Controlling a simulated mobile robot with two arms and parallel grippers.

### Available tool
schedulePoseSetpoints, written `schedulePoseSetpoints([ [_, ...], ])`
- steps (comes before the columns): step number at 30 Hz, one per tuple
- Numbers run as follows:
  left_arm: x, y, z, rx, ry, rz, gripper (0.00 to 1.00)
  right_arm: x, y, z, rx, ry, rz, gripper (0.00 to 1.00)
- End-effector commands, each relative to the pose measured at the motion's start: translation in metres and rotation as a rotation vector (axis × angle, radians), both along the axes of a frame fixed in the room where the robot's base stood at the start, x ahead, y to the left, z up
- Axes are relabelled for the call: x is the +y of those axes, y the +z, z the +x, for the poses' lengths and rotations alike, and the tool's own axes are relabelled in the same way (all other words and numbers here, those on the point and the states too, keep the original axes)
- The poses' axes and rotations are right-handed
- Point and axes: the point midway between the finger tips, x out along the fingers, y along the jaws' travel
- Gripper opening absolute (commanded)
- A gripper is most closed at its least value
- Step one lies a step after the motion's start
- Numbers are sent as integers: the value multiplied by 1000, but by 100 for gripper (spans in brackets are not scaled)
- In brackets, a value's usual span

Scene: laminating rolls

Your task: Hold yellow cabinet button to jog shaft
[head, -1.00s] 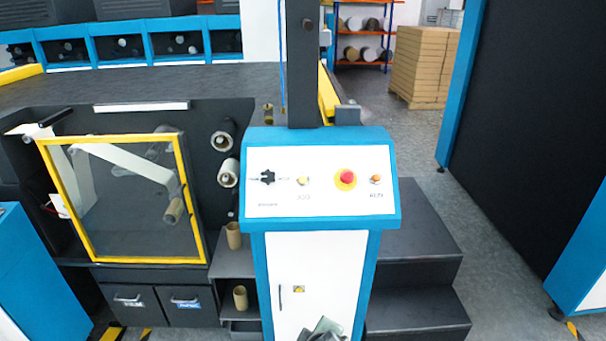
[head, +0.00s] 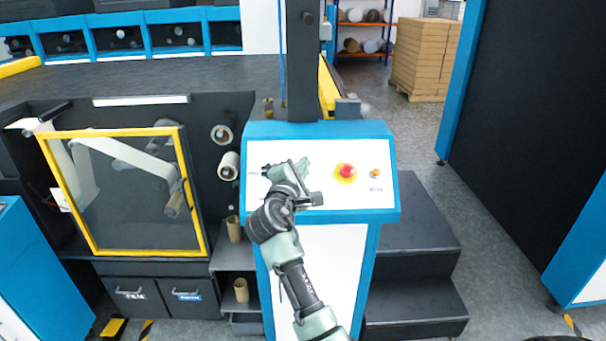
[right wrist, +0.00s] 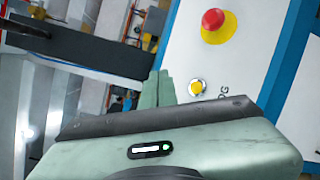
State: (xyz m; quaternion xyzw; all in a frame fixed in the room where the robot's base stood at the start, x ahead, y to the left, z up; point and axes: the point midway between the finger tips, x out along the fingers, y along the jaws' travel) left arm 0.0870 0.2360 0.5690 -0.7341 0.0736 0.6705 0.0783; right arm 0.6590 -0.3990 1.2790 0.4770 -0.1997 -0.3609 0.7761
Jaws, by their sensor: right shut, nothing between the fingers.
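The yellow jog button (right wrist: 197,87) sits in a light ring on the cabinet's white panel (head: 350,205), with a partly visible label beside it. In the head view the button is hidden behind my right gripper. My right gripper (head: 303,167) is over the panel's left half, shut and empty. In the right wrist view its green fingertips (right wrist: 158,88) are together, just left of the button. I cannot tell whether they touch the panel. My left gripper is in neither view now.
A red emergency stop (head: 347,170) on a yellow disc is right of my gripper; a small orange button (head: 375,174) is further right. A dark post (head: 302,60) rises behind the panel. Dark steps (head: 415,230) stand right of the cabinet. A yellow-framed guard (head: 125,252) is at left.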

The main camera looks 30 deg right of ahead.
Motion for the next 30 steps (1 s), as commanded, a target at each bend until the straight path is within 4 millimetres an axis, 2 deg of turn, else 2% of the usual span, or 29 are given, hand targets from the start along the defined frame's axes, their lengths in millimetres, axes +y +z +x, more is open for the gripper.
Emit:
schedulePoseSetpoints([
  [10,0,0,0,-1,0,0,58,0,2,1,3,-1,-9,0],
  [14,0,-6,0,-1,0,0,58,-1,-3,3,2,-1,-8,0],
  [27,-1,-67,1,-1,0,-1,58,-22,-46,36,1,-1,-8,0],
  [30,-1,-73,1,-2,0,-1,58,-26,-52,43,3,-1,-8,0],
])
